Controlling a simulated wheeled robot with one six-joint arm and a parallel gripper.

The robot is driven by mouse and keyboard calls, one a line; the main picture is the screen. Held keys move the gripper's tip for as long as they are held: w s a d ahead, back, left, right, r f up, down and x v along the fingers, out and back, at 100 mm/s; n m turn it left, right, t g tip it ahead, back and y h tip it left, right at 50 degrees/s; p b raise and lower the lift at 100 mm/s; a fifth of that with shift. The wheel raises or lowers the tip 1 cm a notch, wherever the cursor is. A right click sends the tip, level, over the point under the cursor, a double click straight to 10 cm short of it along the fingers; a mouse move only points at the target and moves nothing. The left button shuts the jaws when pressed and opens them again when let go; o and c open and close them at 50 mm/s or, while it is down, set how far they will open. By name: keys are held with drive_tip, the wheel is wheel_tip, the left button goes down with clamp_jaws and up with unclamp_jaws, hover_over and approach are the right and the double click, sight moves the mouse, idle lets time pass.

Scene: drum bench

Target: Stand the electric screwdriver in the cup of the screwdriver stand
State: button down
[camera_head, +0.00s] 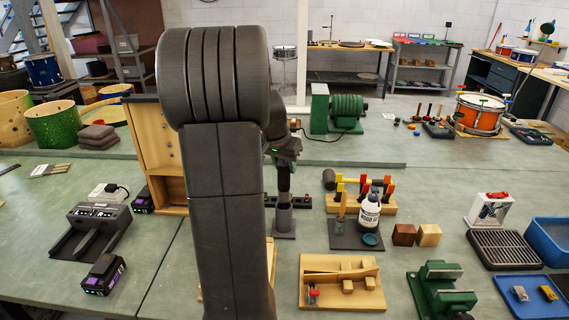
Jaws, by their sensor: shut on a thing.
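The electric screwdriver (284,178) is a dark, slim tool. It stands about upright just right of my arm, with a greenish part near its top. My gripper (283,148) is at the top of it, mostly hidden behind my own dark arm link, and is shut on it. The screwdriver stand (284,236) has a dark flat base with a grey upright cup (284,217). The screwdriver's lower end lines up with the cup in this view. I cannot tell whether the tip is inside the cup or behind it.
A wooden cabinet (157,150) stands left of my arm. Right of the stand are a white glue bottle (369,212), a rack of coloured-handled tools (362,203) and a wooden tray (341,283). A charger (99,215) and battery (104,274) lie at left. My arm hides the bench middle.

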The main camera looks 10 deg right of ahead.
sight(284, 181)
drive_tip(key=shift+f+b, duration=2.3)
drive_tip(key=shift+f, duration=0.7)
drive_tip(key=c, duration=0.9)
unclamp_jaws()
drive_tip(key=shift+r, duration=0.1)
drive_tip(key=v, duration=1.3)
drive_tip(key=shift+s+a+r, duration=0.15)
drive_tip(key=shift+r, duration=0.1)
